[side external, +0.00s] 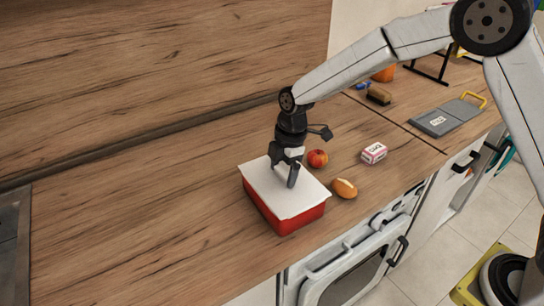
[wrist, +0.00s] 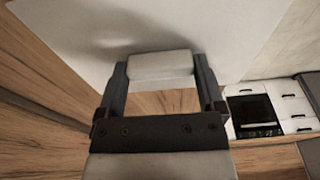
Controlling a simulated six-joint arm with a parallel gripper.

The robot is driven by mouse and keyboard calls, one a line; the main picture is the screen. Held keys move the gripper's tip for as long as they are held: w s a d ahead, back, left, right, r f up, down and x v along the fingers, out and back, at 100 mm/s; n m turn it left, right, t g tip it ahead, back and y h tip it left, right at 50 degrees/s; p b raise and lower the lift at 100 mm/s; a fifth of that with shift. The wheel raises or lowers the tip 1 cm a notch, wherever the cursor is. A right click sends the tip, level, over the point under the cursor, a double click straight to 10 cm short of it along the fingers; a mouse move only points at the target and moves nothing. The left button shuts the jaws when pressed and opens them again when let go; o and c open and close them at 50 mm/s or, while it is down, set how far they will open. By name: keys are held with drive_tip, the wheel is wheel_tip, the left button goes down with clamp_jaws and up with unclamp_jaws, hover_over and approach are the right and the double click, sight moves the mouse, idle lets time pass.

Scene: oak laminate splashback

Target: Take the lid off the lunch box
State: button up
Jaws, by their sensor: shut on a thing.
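The lunch box (side external: 306,217) is red and stands on the wooden counter near its front edge. Its white lid (side external: 276,197) lies over the top; I cannot tell whether there is a small gap under it. My gripper (side external: 286,176) points down over the middle of the lid. In the wrist view, my gripper (wrist: 161,72) is shut on the lid's pale handle (wrist: 160,64), with one finger at each end. The lid (wrist: 200,25) fills the upper part of that view and hides the inside of the box.
A red apple (side external: 317,158), a bread roll (side external: 344,188) and a small pink-and-white carton (side external: 374,152) lie right of the box. A brush (side external: 379,95) and a grey board with a yellow handle (side external: 447,117) are farther right. The counter left of the box is clear.

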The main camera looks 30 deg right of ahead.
sight(281, 172)
drive_tip(key=shift+r, duration=0.15)
drive_tip(key=shift+r, duration=1.4)
drive_tip(key=shift+s+d+r, duration=0.55)
drive_tip(key=shift+s+r, duration=1.1)
drive_tip(key=shift+s, duration=0.6)
drive_tip(key=shift+s+d+r, duration=0.6)
drive_tip(key=shift+s+r, duration=1.05)
drive_tip(key=shift+s, duration=0.65)
drive_tip(key=shift+s+d+r, duration=0.55)
drive_tip(key=shift+s+r, duration=1.1)
drive_tip(key=shift+s, duration=0.6)
drive_tip(key=shift+r, duration=0.2)
drive_tip(key=shift+r, duration=1.3)
